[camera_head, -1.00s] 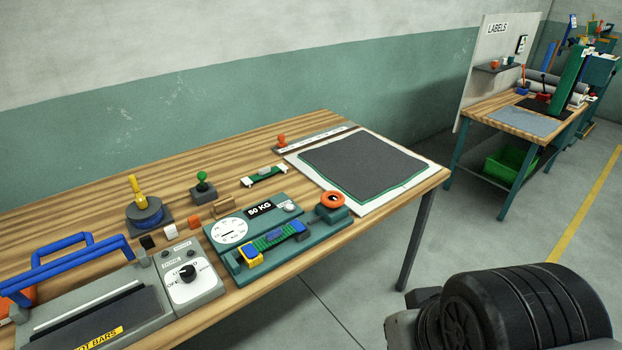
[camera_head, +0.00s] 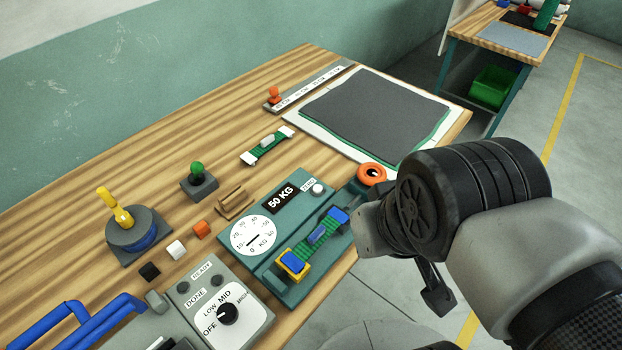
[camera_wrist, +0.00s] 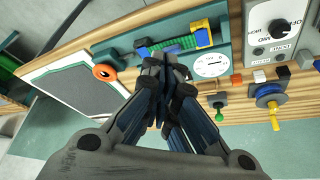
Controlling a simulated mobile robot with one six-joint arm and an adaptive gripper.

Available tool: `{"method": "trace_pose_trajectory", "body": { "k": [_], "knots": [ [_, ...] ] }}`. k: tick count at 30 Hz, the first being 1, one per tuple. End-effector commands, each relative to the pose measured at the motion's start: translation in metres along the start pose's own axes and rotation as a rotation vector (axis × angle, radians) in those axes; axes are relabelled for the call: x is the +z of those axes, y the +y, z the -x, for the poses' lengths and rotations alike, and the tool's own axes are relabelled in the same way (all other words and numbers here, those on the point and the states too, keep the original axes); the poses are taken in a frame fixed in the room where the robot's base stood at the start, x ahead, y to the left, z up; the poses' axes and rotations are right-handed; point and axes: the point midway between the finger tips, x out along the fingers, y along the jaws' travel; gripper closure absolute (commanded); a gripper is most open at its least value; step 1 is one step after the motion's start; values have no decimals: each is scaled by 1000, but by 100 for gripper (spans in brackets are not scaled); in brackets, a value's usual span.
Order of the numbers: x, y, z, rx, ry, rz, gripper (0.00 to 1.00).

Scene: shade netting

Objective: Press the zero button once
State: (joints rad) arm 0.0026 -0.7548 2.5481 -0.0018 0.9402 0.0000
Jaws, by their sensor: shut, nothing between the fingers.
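The zero button (camera_head: 318,189) is a small pale round knob on the teal 50 KG tester (camera_head: 270,228), beside a small white label. It stands to the right of the black 50 KG plate and the white dial (camera_head: 254,236). In the wrist view the dial (camera_wrist: 211,65) shows right of my fingers, and the button is hidden, seemingly behind them. My gripper (camera_wrist: 167,80) is shut and empty, its fingertips together in front of the tester. In the head view my wrist is right of the tester, with the fingers mostly out of sight.
An orange ring knob (camera_head: 372,174) sits at the tester's right end, near my wrist. A green strap with blue and yellow clamps (camera_head: 315,240) lies along its front. A control box with a knob (camera_head: 228,313) stands left. A dark mat (camera_head: 375,115) lies behind.

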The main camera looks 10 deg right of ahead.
Motion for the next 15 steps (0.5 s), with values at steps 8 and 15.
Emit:
{"method": "trace_pose_trajectory", "body": {
  "k": [8, 15],
  "knots": [
    [-11, -14, -2, -67, -52, -62, 100],
    [-72, -60, -20, -320, -213, -395, 100]
  ]
}}
